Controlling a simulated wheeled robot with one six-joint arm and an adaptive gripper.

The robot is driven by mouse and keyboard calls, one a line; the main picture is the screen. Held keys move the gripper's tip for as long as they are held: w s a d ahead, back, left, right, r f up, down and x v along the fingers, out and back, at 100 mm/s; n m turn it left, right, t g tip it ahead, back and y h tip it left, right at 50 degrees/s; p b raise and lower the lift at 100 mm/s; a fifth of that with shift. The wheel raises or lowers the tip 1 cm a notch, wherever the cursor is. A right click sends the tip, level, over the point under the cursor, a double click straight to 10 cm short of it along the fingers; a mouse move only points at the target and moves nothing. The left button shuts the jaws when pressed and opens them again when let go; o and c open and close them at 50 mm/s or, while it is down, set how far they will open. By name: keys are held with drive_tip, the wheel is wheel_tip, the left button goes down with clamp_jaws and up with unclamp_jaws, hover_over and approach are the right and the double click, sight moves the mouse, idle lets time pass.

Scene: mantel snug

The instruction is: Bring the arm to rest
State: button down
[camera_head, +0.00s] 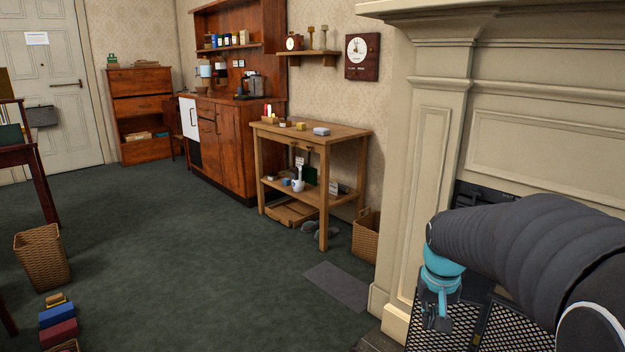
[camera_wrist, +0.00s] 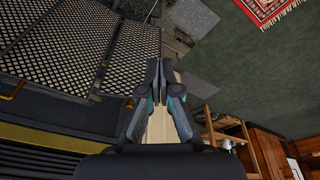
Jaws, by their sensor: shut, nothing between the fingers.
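My gripper (camera_head: 437,312) hangs at the lower right in the head view, at the end of my dark, sleeved arm, with a teal wrist. It is in front of the pale fireplace surround (camera_head: 425,130), over dark mesh panels. In the wrist view my gripper (camera_wrist: 160,68) points away from the camera with its two fingers together. It is shut and empty. Nothing hangs from it.
Dark mesh panels (camera_wrist: 70,50) lie close by my gripper. A wooden side table (camera_head: 345,134) with small items stands mid-room beside a wicker basket (camera_head: 366,236). Another wicker basket (camera_head: 42,260) and books (camera_head: 58,332) are at left. The green carpet between is clear.

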drive_tip(key=s+a+r+n+t, duration=0.1)
drive_tip(key=s+a, duration=0.3)
drive_tip(key=s, duration=0.6)
drive_tip(key=s+a+r+n+t, duration=0.1)
drive_tip(key=s+a+r, duration=0.3)
drive_tip(key=s, duration=0.6)
drive_tip(key=shift+r+t+y, duration=0.15)
drive_tip(key=shift+t+y, duration=0.25)
drive_tip(key=shift+t, duration=0.4)
